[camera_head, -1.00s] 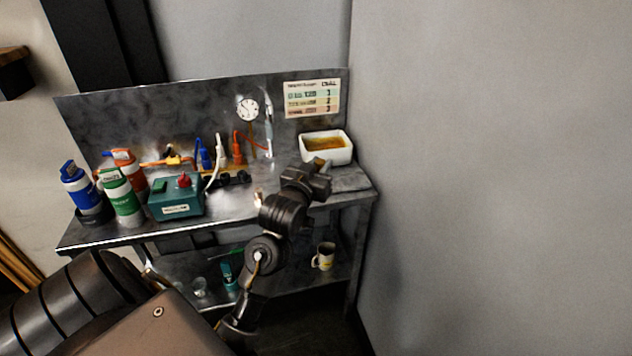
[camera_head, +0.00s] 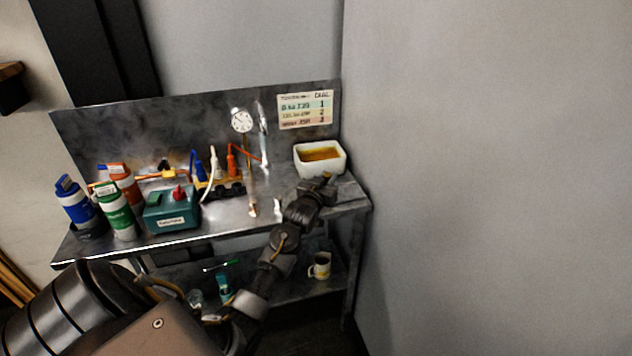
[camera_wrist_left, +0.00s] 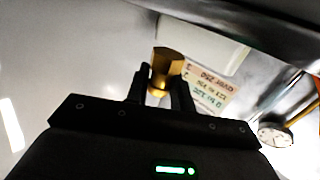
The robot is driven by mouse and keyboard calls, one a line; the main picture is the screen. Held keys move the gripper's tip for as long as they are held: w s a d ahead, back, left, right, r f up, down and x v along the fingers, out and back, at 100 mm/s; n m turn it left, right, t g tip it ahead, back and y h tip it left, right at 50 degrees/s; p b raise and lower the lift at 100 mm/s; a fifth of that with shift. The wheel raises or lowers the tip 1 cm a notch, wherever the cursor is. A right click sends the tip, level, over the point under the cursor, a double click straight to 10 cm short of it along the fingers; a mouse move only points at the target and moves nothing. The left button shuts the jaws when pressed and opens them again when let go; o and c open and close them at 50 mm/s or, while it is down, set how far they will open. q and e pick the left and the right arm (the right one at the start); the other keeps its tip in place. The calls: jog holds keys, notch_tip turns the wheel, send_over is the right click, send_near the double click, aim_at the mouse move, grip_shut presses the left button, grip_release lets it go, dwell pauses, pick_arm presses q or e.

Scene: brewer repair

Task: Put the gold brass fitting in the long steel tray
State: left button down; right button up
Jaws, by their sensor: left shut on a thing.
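My left gripper (camera_wrist_left: 160,88) is shut on the gold brass fitting (camera_wrist_left: 167,62), which sticks out past the fingertips in the left wrist view. In the head view my left gripper (camera_head: 326,184) is above the right end of the steel bench, just in front of the white tub. The fitting is too small there to make out clearly. I cannot pick out a long steel tray in either view. My right gripper is not in view.
The steel bench (camera_head: 228,219) holds a white tub (camera_head: 333,168) with amber contents, a green box (camera_head: 172,210) with a red knob, and several bottles at the left. A dial gauge (camera_head: 242,121) and a chart (camera_head: 305,109) are at the back. A mug (camera_head: 320,266) stands on the lower shelf.

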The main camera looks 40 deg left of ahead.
pick_arm(q)
jog(key=shift+a+f, duration=0.1)
jog(key=shift+a, duration=0.1)
jog(key=f, duration=0.2)
jog(key=f+p, duration=0.1)
jog(key=shift+w+d, duration=0.1)
jog(key=shift+w, duration=0.15)
jog(key=shift+s+f, duration=0.1)
jog(key=shift+f, duration=0.1)
jog(key=shift+f+b, duration=0.3)
jog(key=c, duration=1.2)
grip_release()
jog(key=shift+r, duration=0.1)
